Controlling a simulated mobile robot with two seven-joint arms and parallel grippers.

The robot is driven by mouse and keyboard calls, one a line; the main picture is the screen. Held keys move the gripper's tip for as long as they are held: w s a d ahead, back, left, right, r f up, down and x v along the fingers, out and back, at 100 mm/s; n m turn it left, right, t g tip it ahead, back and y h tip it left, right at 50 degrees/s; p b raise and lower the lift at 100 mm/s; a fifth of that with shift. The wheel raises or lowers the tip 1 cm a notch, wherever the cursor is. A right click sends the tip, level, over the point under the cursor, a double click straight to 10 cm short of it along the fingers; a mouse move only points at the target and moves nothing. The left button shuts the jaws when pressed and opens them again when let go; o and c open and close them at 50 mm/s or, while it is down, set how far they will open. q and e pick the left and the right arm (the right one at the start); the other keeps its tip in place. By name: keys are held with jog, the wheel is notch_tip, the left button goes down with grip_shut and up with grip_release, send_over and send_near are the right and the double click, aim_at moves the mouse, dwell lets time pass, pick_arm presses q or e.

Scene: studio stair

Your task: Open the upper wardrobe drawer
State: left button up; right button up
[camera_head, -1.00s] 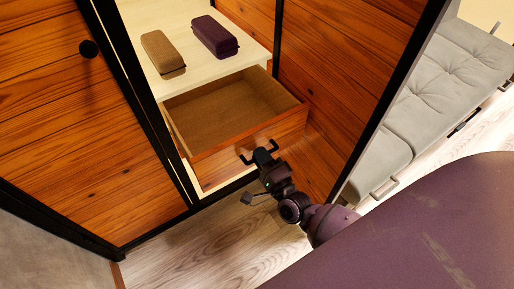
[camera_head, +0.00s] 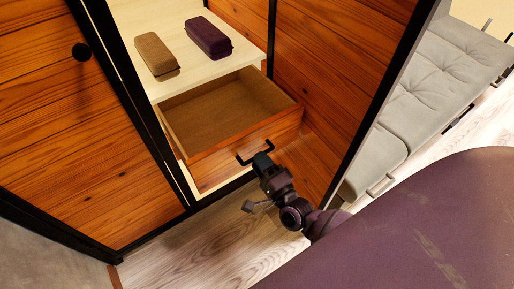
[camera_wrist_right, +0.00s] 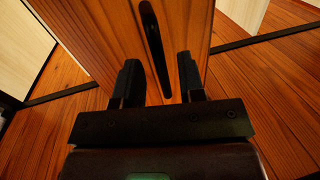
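The upper wardrobe drawer (camera_head: 246,137) is pulled out, its brown inside empty and its wooden front facing me. Its black bar handle (camera_head: 254,152) is on the front; in the right wrist view the handle (camera_wrist_right: 153,45) runs lengthwise ahead of the fingers, its lower end between them in the picture. My right gripper (camera_head: 263,160) is at the handle in the head view. In the wrist view its two fingers (camera_wrist_right: 159,82) are apart, with visible gaps to the handle, and hold nothing. My left gripper is not in view.
A tan case (camera_head: 157,54) and a dark purple case (camera_head: 208,38) lie on the pale shelf (camera_head: 190,77) above the drawer. A grey cushioned seat (camera_head: 425,100) stands at right. Wooden floor (camera_head: 190,248) is clear below.

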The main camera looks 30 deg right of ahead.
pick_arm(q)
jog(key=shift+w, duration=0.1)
pick_arm(e)
jog(key=s, duration=0.2)
jog(key=s+f, duration=0.1)
jog(key=s, duration=0.2)
jog(key=shift+s+d, duration=0.1)
jog(key=shift+s, duration=0.05)
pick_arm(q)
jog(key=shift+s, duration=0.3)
